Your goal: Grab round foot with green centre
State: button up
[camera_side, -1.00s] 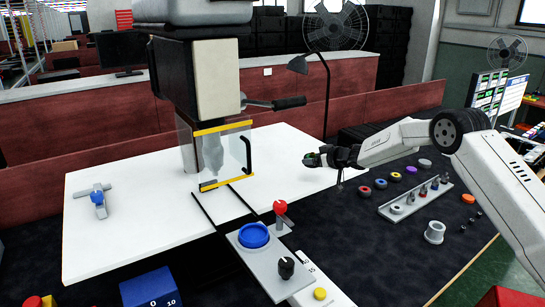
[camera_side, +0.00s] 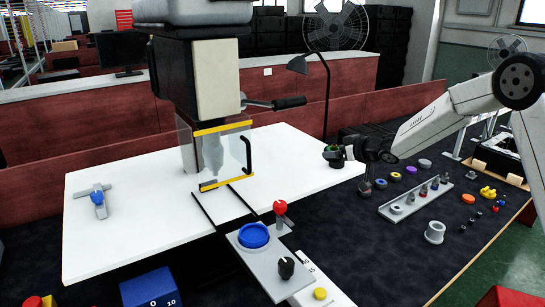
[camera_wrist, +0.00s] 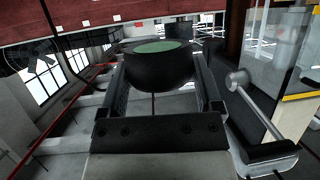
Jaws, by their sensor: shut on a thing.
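The round foot with the green centre (camera_wrist: 158,68) is dark and sits between my gripper's two fingers in the wrist view, its green face at the top. In the side view it is a small dark piece with a green spot (camera_side: 331,150) at the tip of my gripper. My gripper (camera_side: 340,155) is shut on the foot and holds it in the air above the right part of the white table (camera_side: 300,150). The lower side of the foot is partly hidden by the fingers.
Several coloured round pieces, including a purple one (camera_side: 410,170), lie on the dark mat right of my gripper. A grey rack (camera_side: 415,202) holds small parts. A press with a clear guard (camera_side: 222,155) stands left. A lamp (camera_side: 300,64) stands behind.

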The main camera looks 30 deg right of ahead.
jog(key=shift+s+a+r, duration=0.1)
jog(key=shift+s+r, duration=0.2)
jog(key=shift+s, duration=0.3)
dwell(0.3)
